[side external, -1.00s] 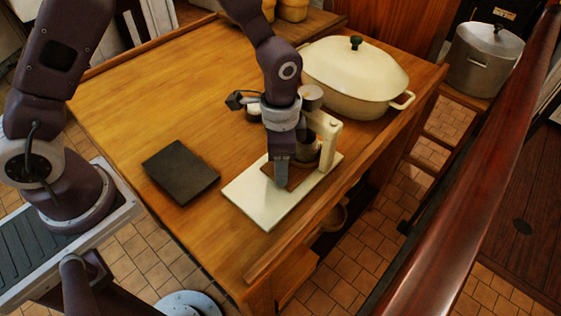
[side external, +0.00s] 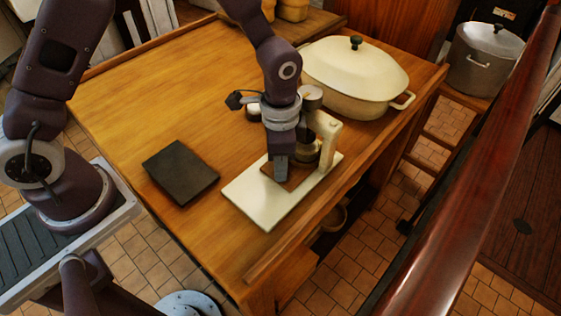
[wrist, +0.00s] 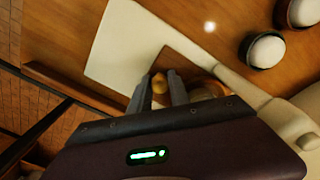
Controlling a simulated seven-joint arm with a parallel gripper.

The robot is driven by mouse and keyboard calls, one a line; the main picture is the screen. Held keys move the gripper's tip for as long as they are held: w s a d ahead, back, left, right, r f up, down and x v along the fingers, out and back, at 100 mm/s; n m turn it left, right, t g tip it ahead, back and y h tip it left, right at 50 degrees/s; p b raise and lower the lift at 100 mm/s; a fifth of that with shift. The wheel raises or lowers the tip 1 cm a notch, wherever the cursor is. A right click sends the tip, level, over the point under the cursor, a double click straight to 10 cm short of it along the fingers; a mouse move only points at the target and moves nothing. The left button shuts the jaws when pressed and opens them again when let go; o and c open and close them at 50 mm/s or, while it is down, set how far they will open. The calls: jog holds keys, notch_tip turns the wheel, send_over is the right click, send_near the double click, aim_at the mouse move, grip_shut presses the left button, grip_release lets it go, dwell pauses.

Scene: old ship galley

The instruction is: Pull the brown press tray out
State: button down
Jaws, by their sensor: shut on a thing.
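The press has a cream base plate (side external: 262,208) and a cream upright (side external: 327,145) at its right end, with a dark and metallic cylinder (side external: 307,152) held beside the upright. The brown press tray (side external: 298,177) lies on the base plate below the cylinder, partly hidden by my gripper. My gripper (side external: 281,178) points down at the tray's near left side. In the wrist view my gripper (wrist: 161,92) has its fingers on either side of a small orange-brown knob (wrist: 159,83), which looks like part of the tray. It is shut on it.
A dark flat slab (side external: 181,172) lies on the wooden table (side external: 160,100), left of the press. A cream lidded pot (side external: 355,75) stands close behind the press. Two round white-topped jars (wrist: 266,50) show in the wrist view. The table's front edge is close to the base plate.

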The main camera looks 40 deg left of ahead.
dwell(0.8)
jog(key=s, duration=0.9)
jog(key=shift+s, duration=0.1)
jog(key=c, duration=1.2)
grip_release()
jog(key=shift+r, duration=0.1)
